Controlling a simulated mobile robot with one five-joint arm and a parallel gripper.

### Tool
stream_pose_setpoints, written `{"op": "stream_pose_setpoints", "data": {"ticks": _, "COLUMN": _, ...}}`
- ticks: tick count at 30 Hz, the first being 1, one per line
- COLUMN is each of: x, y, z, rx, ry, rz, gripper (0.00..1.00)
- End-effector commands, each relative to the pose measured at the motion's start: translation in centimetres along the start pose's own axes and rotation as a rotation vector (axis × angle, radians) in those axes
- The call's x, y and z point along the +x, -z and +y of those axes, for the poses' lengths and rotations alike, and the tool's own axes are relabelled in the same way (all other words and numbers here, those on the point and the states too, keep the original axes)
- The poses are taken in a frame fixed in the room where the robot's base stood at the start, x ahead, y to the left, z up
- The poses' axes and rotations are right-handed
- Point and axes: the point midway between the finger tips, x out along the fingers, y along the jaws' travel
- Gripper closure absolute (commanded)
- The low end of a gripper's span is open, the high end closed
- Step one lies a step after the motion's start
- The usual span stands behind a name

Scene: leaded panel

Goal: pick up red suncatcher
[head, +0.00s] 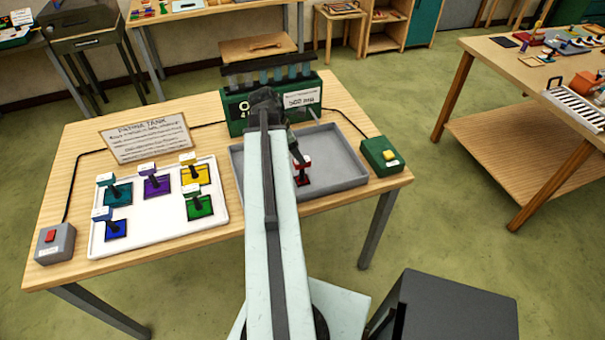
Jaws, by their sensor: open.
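The red suncatcher (303,180) is in the grey tray (345,179) on the table's right half. It has a dark red base and a red and white upper part; my arm hides some of its left side. My gripper (297,153) appears as a dark shape beside my arm, just above the suncatcher in the picture. It is open. My forearm hides much of it, and I cannot tell whether its fingers are around the suncatcher or touching it.
A white tray (160,243) at left holds several coloured suncatchers. A green box (236,117) stands behind the grey tray. A green button box (381,156) is at right, a grey switch box (55,243) at far left, and a sign (146,138) at back left.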

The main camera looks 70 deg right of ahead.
Motion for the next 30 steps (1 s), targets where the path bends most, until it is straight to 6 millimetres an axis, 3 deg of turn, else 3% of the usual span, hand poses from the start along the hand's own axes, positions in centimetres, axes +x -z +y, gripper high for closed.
{"op": "stream_pose_setpoints", "data": {"ticks": 5, "x": 1.2, "y": 0.2, "z": -0.1, "rx": 0.001, "ry": 0.000, "rz": 0.000, "gripper": 0.44}}
{"op": "stream_pose_setpoints", "data": {"ticks": 12, "x": 5.2, "y": 0.5, "z": -0.3, "rx": 0.003, "ry": 0.001, "rz": 0.000, "gripper": 0.44}}
{"op": "stream_pose_setpoints", "data": {"ticks": 19, "x": 5.0, "y": 0.2, "z": -0.3, "rx": 0.002, "ry": 0.000, "rz": 0.001, "gripper": 0.44}}
{"op": "stream_pose_setpoints", "data": {"ticks": 20, "x": 5.0, "y": 0.2, "z": -0.3, "rx": 0.002, "ry": 0.000, "rz": 0.001, "gripper": 0.46}}
{"op": "stream_pose_setpoints", "data": {"ticks": 24, "x": 5.0, "y": 0.1, "z": -0.3, "rx": 0.002, "ry": 0.000, "rz": 0.001, "gripper": 0.85}}
{"op": "stream_pose_setpoints", "data": {"ticks": 26, "x": 5.0, "y": 0.1, "z": -0.3, "rx": 0.002, "ry": 0.000, "rz": 0.000, "gripper": 1.00}}
{"op": "stream_pose_setpoints", "data": {"ticks": 30, "x": 5.0, "y": 0.1, "z": -0.3, "rx": 0.002, "ry": 0.000, "rz": 0.000, "gripper": 1.00}}
